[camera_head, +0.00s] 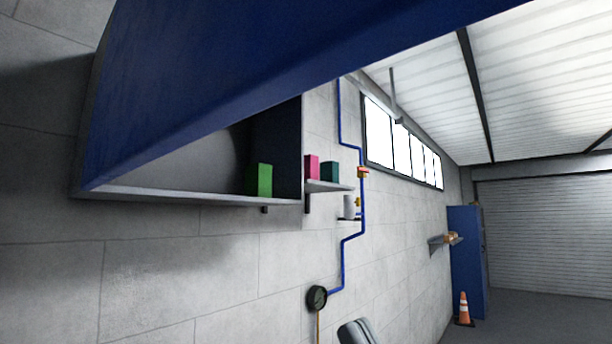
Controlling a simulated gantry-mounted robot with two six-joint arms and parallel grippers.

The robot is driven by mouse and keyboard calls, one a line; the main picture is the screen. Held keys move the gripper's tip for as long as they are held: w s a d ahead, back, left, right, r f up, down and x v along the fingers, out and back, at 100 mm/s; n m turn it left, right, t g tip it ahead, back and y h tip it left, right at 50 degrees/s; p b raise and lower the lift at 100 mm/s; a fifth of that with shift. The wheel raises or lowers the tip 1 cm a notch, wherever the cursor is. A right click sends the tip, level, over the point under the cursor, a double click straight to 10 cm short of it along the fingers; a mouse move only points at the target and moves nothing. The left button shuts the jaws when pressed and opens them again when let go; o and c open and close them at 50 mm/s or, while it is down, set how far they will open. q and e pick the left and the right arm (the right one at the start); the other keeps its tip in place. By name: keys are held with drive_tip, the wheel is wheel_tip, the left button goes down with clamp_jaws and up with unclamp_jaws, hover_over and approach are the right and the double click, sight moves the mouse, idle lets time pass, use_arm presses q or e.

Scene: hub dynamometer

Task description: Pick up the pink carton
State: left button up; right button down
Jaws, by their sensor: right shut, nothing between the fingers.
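The pink carton (312,167) stands upright on a small wall shelf, just right of the blue cabinet's side and left of a teal box (330,171). Its lower left edge is close to the cabinet panel. My left gripper is not in view.
A large blue open cabinet (230,70) juts out overhead, with a green box (260,180) inside. The small shelf (328,187) is narrow. An orange cone (463,307) stands far right.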

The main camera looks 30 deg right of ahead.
idle(0.4)
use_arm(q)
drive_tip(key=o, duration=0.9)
